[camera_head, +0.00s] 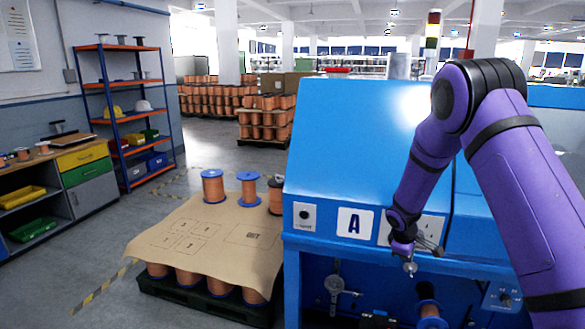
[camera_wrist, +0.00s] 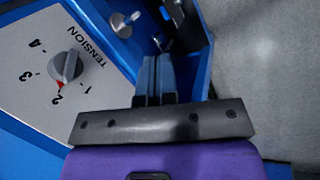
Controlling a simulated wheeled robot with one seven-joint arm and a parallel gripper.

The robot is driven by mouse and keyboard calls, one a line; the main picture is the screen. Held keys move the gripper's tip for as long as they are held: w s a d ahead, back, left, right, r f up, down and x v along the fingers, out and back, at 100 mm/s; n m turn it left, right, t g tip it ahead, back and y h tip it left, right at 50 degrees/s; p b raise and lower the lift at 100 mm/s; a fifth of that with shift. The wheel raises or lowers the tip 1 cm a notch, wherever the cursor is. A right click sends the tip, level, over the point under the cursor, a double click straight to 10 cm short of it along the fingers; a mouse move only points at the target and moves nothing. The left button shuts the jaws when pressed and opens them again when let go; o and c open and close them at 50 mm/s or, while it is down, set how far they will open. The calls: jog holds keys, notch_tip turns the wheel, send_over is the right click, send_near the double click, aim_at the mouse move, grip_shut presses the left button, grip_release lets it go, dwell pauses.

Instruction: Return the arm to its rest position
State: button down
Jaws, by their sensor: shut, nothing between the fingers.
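My purple arm reaches in from the right in the head view and bends down in front of the blue machine (camera_head: 345,120). My gripper (camera_head: 432,247) is in front of the machine's lower front, to the right of the "A" label. In the wrist view my gripper (camera_wrist: 156,62) has its two fingers together with nothing between them. A tension dial (camera_wrist: 66,66) on a grey panel is left of the fingers, its red mark near 2.
A pallet (camera_head: 205,305) of copper spools under brown cardboard (camera_head: 190,240) stands left of the machine, with several spools on top. A shelf rack (camera_head: 125,115) and a workbench (camera_head: 60,185) are at the left.

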jog(key=s+r+m, duration=0.2)
jog(key=s+r, duration=0.3)
jog(key=r, duration=0.4)
jog(key=s+a+r+m+t+y, duration=0.1)
jog(key=s+r+m, duration=0.1)
jog(key=s+r, duration=0.6)
jog(key=s+r+m, duration=0.2)
jog(key=s+r, duration=0.1)
jog(key=r, duration=0.8)
jog(key=s+a+r+m+t+y, duration=0.1)
jog(key=s+r, duration=0.3)
jog(key=s, duration=0.9)
jog(key=s+a+r+m+t+y, duration=0.1)
jog(key=s+a+r+m, duration=0.2)
jog(key=s, duration=1)
jog(key=shift+r, duration=0.75)
jog(key=shift+s+d, duration=0.1)
jog(key=shift+d, duration=0.05)
